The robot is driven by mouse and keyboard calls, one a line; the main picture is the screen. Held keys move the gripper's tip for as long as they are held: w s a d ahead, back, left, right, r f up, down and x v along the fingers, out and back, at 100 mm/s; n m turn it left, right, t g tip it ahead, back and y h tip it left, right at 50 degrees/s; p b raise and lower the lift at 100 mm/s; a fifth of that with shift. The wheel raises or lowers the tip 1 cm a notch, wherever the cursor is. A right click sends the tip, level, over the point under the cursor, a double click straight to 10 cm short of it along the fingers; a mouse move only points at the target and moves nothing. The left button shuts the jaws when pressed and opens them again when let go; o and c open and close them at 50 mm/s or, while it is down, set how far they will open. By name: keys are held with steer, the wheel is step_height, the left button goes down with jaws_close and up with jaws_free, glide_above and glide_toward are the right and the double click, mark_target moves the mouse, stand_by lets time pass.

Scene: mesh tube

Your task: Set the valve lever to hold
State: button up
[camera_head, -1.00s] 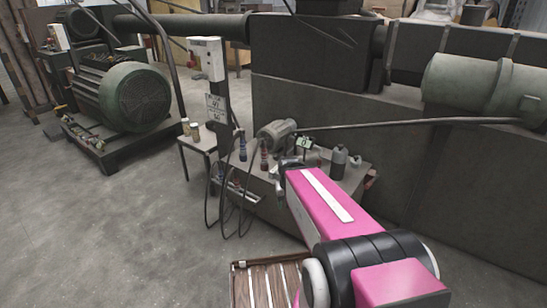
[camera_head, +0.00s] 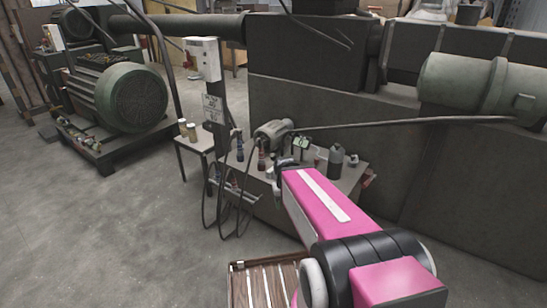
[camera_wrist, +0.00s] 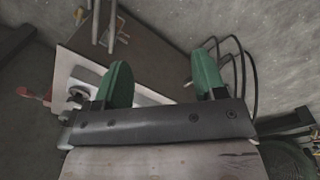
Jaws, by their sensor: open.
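In the wrist view, a small red handle (camera_wrist: 33,95) juts left from a round metal fitting (camera_wrist: 76,93) beside a pale plate (camera_wrist: 66,62). It may be the valve lever, but I cannot read its setting. My gripper (camera_wrist: 162,76) is open, with two green fingers spread apart and nothing between them. The red handle lies left of the left finger, apart from it. In the head view, a small red part (camera_head: 369,178) shows at the right edge of the work table (camera_head: 265,207). My pink arm hides most of the gripper there.
The table holds a grey motor-like unit (camera_head: 272,132), a dark bottle (camera_head: 336,161) and a small green sign (camera_head: 302,141). A slatted wooden crate (camera_head: 240,285) sits in front.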

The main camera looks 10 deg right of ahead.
steer(key=w+d+f+n+h, duration=0.2)
steer(key=w+n+h, duration=0.2)
steer(key=w+n, duration=0.15)
steer(key=n+t+h, duration=0.9)
steer(key=n+h, duration=0.2)
steer(key=n, duration=0.8)
glide_toward(276, 156)
steer(key=w+f, duration=0.1)
steer(key=w, duration=0.1)
steer(key=shift+m, duration=0.25)
steer(key=x, duration=1)
steer(key=shift+d, duration=0.1)
jaws_close()
